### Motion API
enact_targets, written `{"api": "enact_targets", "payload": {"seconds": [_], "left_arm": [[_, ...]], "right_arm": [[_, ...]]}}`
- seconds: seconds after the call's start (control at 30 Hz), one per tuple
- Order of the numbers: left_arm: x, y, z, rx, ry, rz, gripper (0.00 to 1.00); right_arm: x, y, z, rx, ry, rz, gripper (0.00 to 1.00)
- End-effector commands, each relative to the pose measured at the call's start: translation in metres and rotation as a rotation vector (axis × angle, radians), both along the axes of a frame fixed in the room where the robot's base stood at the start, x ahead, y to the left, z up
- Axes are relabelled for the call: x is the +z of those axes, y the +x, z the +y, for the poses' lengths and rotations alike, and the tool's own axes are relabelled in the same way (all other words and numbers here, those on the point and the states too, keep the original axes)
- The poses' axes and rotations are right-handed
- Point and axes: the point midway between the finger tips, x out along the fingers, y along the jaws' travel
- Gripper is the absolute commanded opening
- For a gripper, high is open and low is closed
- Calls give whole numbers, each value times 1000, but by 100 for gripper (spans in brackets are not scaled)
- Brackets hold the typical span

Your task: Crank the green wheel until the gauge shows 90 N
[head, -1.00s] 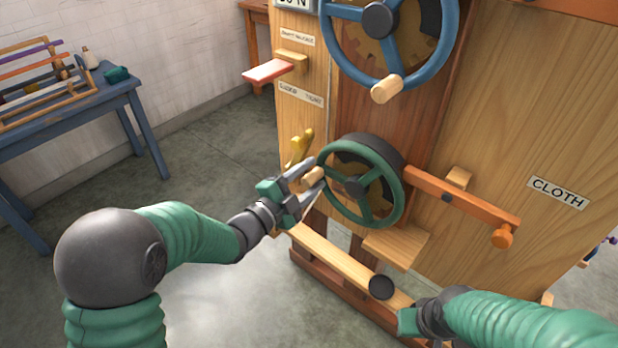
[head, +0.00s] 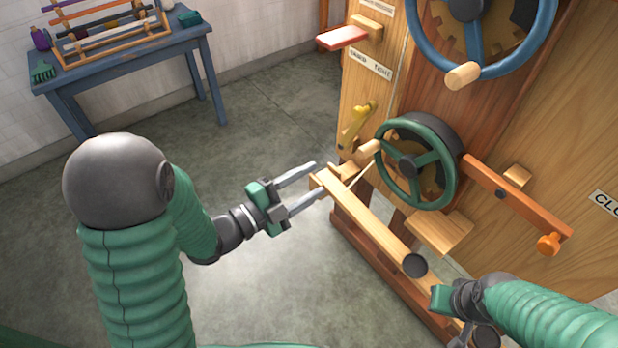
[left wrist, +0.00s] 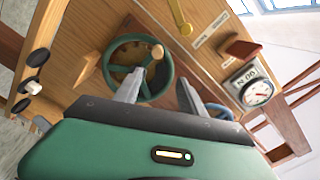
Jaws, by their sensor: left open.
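The green wheel (head: 408,166) is on the front of the wooden machine, with a pale wooden crank knob (head: 368,153) at its left side. In the left wrist view the wheel (left wrist: 110,62) and its knob (left wrist: 156,52) show beyond my fingers. My left gripper (head: 318,180) is open and empty, left of and apart from the knob. The gauge (left wrist: 262,88) shows only in the left wrist view, a white dial with red on it beside an upside-down number plate (left wrist: 244,77). I cannot read its needle. My right gripper (head: 460,318) is low at right, its jaws unclear.
A larger blue wheel (head: 463,74) is above the green one. A yellow lever (head: 358,125), an orange bar (head: 515,197) and a long wooden beam (head: 370,220) stick out nearby. A blue table (head: 130,62) stands at back left. The floor between is clear.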

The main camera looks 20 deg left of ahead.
Motion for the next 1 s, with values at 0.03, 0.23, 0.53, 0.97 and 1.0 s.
{"api": "enact_targets", "payload": {"seconds": [0.03,0.23,0.53,0.97,1.0], "left_arm": [[-1,0,0,0,0,0,48],[-7,2,-6,0,42,-49,30],[-69,7,-53,144,678,-624,0],[-99,4,-71,251,1141,-894,0],[-99,6,-73,248,1143,-894,0]], "right_arm": [[-1,0,0,0,0,1,0],[-6,0,0,0,0,1,0],[-38,0,0,0,0,1,0],[-50,0,0,0,0,0,0],[-52,0,0,0,0,0,0]]}}
